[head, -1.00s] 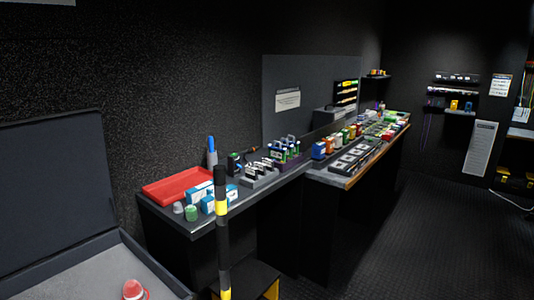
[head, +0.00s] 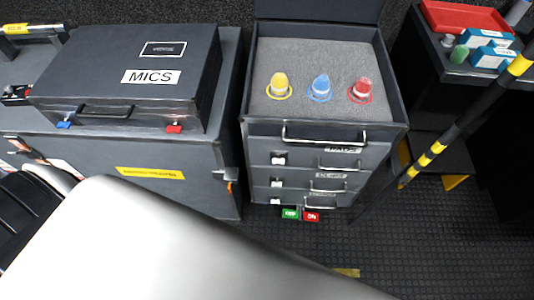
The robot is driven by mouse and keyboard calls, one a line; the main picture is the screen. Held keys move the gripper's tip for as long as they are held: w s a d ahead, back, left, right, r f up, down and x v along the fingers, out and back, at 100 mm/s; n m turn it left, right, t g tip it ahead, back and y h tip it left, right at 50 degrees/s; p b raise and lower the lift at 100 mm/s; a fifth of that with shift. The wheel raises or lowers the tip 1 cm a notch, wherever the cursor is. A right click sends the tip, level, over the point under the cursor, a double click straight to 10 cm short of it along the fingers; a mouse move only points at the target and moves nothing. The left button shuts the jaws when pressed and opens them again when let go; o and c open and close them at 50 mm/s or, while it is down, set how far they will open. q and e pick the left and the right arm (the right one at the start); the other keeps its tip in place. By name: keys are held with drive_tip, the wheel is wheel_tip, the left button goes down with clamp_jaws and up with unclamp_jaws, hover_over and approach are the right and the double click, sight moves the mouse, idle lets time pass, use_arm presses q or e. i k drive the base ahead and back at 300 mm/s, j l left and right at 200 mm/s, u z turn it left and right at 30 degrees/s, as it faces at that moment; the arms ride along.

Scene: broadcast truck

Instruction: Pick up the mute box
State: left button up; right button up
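I cannot pick out a thing clearly marked as the mute box. A grey drawer cabinet (head: 256,150) stands in the middle with a foam-lined open top. On its grey foam stand a yellow-capped (head: 279,82), a blue-capped (head: 320,84) and a red-capped piece (head: 362,87), each in a ring of its own colour. A small green tag (head: 290,213) and a red tag (head: 312,217) show low at the cabinet's front. Neither gripper shows; a large pale link of my own body covers the lower left.
A closed dark case marked MICS (head: 150,77) lies on a larger grey case (head: 205,165) at left. At right, a red tray (head: 466,17) and blue-white boxes (head: 490,57) sit on a dark counter. A black-and-yellow striped pole (head: 455,125) slants between. Dark floor is open at lower right.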

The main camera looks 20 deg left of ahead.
sight(18, 98)
drive_tip(key=u, duration=2.5)
drive_tip(key=i+j+u, duration=0.1)
drive_tip(key=i+u, duration=0.15)
drive_tip(key=i, duration=0.3)
